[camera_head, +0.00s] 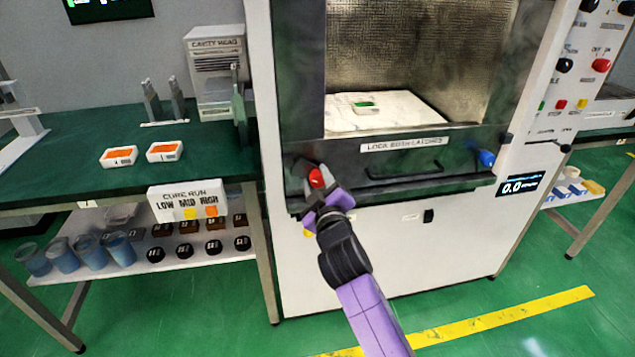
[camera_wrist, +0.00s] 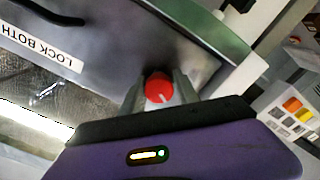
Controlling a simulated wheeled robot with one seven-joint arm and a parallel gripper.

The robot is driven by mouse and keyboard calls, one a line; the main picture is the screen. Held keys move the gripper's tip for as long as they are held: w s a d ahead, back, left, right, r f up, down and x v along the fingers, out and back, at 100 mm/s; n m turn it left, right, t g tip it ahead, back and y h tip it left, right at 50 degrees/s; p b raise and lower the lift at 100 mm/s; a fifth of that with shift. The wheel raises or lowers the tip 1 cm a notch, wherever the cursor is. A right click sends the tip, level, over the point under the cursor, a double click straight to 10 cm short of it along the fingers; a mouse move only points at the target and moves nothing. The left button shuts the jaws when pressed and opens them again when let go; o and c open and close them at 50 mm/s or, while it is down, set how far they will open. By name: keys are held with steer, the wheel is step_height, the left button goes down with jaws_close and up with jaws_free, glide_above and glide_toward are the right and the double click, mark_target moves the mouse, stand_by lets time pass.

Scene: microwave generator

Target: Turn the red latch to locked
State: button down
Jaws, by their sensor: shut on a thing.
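The red latch (camera_head: 316,178) is a round red knob at the left end of the dark front panel of the microwave machine (camera_head: 290,230). My gripper (camera_head: 318,192) reaches it from below and is shut on it. In the wrist view the red latch (camera_wrist: 159,88) sits between the two fingers of my gripper (camera_wrist: 160,97), with a short pale line on its face. A blue latch (camera_head: 487,158) is at the right end of the same panel. The label between them (camera_head: 403,144) reads about locking both latches. The fingers hide part of the red latch's sides.
The chamber above the panel is open at the front and holds a white plate with a small green item (camera_head: 365,104). A dark handle (camera_head: 420,170) runs along the panel. A green table (camera_head: 60,172) with orange-topped trays (camera_head: 165,150) stands at left.

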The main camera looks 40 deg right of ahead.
steer(key=shift+w+a+r, duration=0.1)
steer(key=shift+a+r, duration=0.1)
steer(key=shift+r, duration=0.05)
steer(key=c, duration=1)
jaws_free()
steer(key=shift+o, duration=0.2)
steer(key=shift+f, duration=0.1)
steer(key=shift+f, duration=0.1)
steer(key=v, duration=0.8)
steer(key=shift+w, duration=0.1)
